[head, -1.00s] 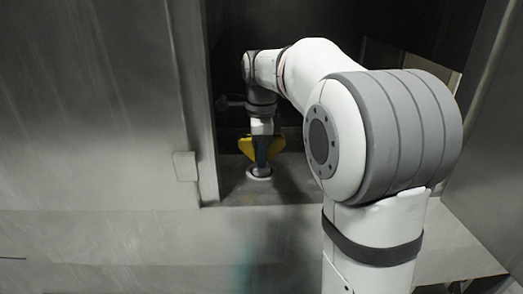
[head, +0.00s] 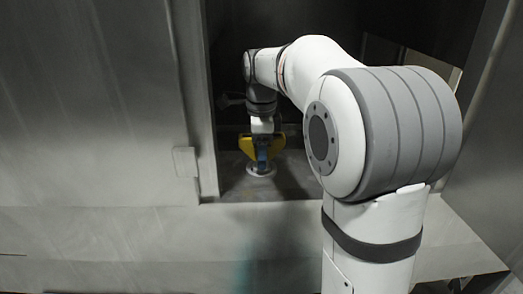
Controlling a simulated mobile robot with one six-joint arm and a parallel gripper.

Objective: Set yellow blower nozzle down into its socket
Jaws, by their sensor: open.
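The yellow blower nozzle (head: 275,147) shows in the head view inside the dark opening, as yellow parts on both sides of my gripper's fingers. A pale round ring (head: 260,170), which looks like the socket, lies on the ledge directly below. My gripper (head: 262,160) points down over the ring and is open. A bluish part shows between the yellow sides, too small to tell apart from the fingers. The nozzle's lower end is hidden or too small to see, so I cannot tell how deep it sits in the ring or whether the fingers touch it.
The opening's metal left edge (head: 207,150) stands close to the left of my gripper, with a small light plate (head: 185,162) on it. The ledge floor (head: 295,180) is bare right of the ring. My arm hides much of the opening's right side.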

